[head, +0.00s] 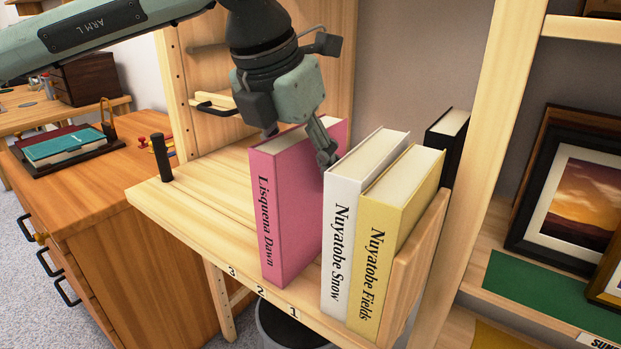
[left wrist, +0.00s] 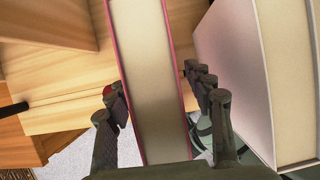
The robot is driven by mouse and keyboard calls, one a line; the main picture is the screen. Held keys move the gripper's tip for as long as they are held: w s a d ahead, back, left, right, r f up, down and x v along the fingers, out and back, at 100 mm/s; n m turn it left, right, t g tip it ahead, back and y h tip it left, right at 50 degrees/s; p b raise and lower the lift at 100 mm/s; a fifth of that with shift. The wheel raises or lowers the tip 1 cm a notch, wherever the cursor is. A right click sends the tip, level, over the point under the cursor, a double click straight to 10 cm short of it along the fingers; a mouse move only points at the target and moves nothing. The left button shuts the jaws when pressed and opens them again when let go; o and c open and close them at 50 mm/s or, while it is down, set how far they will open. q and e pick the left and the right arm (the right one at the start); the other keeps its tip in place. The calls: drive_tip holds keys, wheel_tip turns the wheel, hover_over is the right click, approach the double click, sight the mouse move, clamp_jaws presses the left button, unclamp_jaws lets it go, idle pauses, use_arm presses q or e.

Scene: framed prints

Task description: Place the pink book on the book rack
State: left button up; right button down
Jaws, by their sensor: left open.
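The pink book (head: 289,215), "Lisquena Dawn", stands upright on the wooden book rack (head: 212,207), near the number 2. A gap separates it from the white book (head: 338,240), "Nuyatobe Snow". My left gripper (head: 299,146) is open at the top of the pink book, with one finger on each side. In the left wrist view the open fingers (left wrist: 160,95) straddle the pink book (left wrist: 148,60), with visible space beside it. The far finger is partly hidden in the head view. My right gripper is not in view.
A yellow book (head: 385,225) leans close to the white one, beside the wooden end panel (head: 418,265). A black book (head: 447,135) stands behind. A dark post (head: 161,158) stands at the rack's left. Framed prints (head: 570,190) are at right. Rack space left of the pink book is clear.

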sight(295, 135)
use_arm(q)
drive_tip(key=v, duration=0.9)
drive_tip(key=shift+s+r, duration=0.1)
drive_tip(key=shift+r, duration=0.15)
